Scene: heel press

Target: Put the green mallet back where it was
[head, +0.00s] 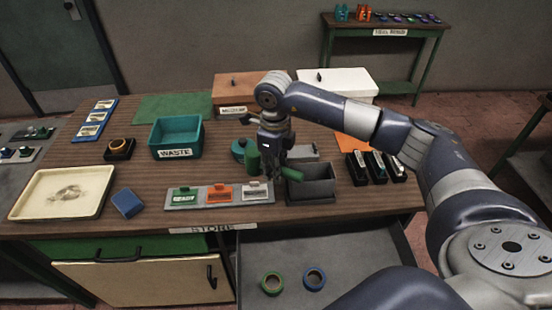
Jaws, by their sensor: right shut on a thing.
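My right gripper (274,168) is over the wooden table, shut on the green mallet (253,157). An upright green cylinder shows left of the fingers and a tilted green piece shows right of them. The fingers hide the middle of the mallet, so I cannot tell how it is gripped. The right green piece overlaps the near-left edge of a grey open box (315,186); I cannot tell if it touches. A teal round thing (238,149) is just behind the upright cylinder. My left gripper is not in view.
A grey rack (218,204) with green, orange and white tags lies in front. A teal WASTE bin (176,139), a cream tray (60,195) and a blue block (127,202) are left. Black-based devices (376,167) stand right. An open drawer (340,255) holds two rings.

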